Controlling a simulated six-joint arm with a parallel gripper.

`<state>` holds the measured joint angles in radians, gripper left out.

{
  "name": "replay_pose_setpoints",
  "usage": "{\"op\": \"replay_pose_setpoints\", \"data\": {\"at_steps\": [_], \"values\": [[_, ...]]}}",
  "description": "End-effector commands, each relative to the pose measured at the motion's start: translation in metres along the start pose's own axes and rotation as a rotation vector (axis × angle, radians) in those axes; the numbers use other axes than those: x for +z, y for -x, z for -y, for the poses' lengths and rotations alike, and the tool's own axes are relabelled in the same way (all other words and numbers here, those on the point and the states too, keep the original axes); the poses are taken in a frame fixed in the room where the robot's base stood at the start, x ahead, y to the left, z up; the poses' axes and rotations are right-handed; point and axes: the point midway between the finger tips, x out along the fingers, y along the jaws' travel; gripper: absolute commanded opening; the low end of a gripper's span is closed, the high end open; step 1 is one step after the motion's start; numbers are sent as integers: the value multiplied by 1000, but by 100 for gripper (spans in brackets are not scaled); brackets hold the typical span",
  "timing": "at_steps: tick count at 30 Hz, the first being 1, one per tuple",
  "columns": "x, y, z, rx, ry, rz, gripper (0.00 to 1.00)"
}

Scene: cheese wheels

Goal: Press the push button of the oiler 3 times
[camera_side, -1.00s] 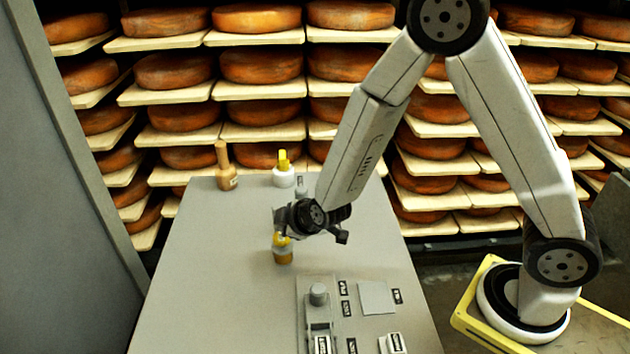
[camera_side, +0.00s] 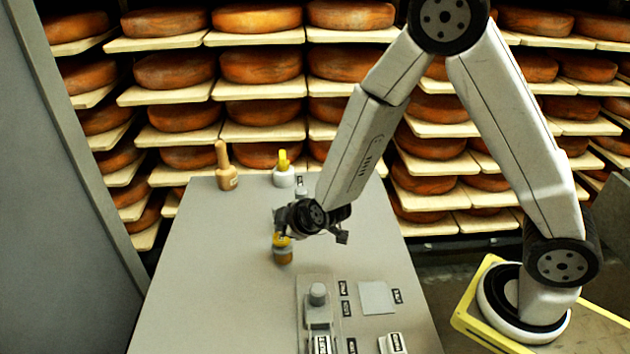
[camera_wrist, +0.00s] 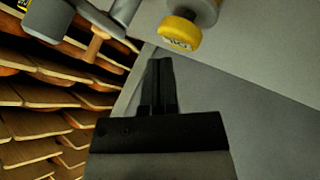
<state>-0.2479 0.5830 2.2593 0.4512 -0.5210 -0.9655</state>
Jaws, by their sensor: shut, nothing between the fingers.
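The oiler (camera_side: 283,255) stands upright on the grey table, with an amber lower body, a grey band and a yellow top. In the wrist view its yellow push button (camera_wrist: 179,33) with a small dark label shows at the top, just beyond the fingertips and to their right. My gripper (camera_side: 280,228) is directly over the oiler in the side view and partly hides its top. In the wrist view my gripper (camera_wrist: 160,62) has its black fingers together with nothing between them. A gap shows between fingertips and button there; I cannot tell its depth.
A wooden-handled tool (camera_side: 226,170) and a white bottle with a yellow top (camera_side: 284,172) stand at the table's back edge. A grey fixture (camera_side: 318,300) and labelled parts (camera_side: 377,298) lie at the front right. The table's (camera_side: 205,270) left side is clear. Cheese shelves stand behind.

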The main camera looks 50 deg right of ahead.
Motion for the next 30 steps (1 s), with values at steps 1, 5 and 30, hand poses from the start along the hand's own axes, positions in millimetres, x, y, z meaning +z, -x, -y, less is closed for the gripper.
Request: {"op": "replay_pose_setpoints", "data": {"at_steps": [1, 5, 30], "values": [[0, 0, 0, 0, 0, 0, 0], [0, 0, 0, 0, 0, 0, 0], [4, -5, 4, 0, 1, 0, 0]]}}
